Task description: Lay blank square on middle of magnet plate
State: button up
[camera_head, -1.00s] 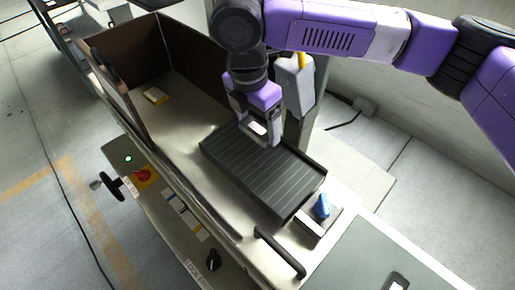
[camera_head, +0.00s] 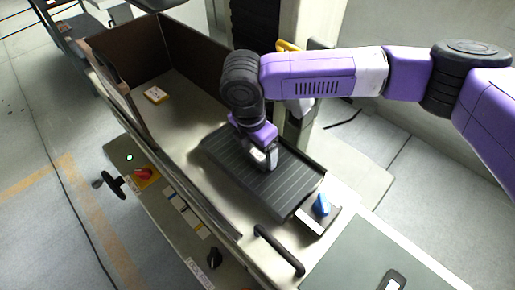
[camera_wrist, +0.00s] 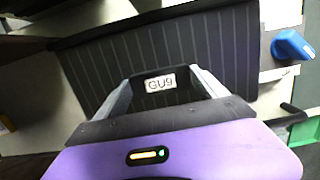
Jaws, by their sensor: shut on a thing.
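The magnet plate (camera_head: 228,160) is a dark slab with fine parallel lines, lying on the machine bed. It also fills the upper middle of the wrist view (camera_wrist: 120,60). My gripper (camera_head: 263,162) is low over the middle of the plate, pointing down. In the wrist view my gripper (camera_wrist: 160,88) has a finger at each side of a dark blank with a white "GU9" label (camera_wrist: 160,84) and is shut on it. Whether the blank's underside touches the plate is hidden.
A blue lever (camera_head: 322,205) stands at the plate's near right end. A black bar handle (camera_head: 280,250) is at the front. Tall brown guard walls (camera_head: 122,52) close off the back left. A small yellow item (camera_head: 156,94) lies on the bed behind the plate, with free bed around it.

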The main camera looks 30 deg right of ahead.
aim_at(253, 158)
jog(key=shift+f, duration=0.1)
jog(key=o, duration=2)
jog(key=shift+c, duration=0.2)
notch_tip(253, 158, up, 12)
jog(key=a+b, duration=0.1)
jog(key=shift+s+a+b, duration=0.3)
jog(key=shift+a+b, duration=0.05)
jog(key=shift+b, duration=0.05)
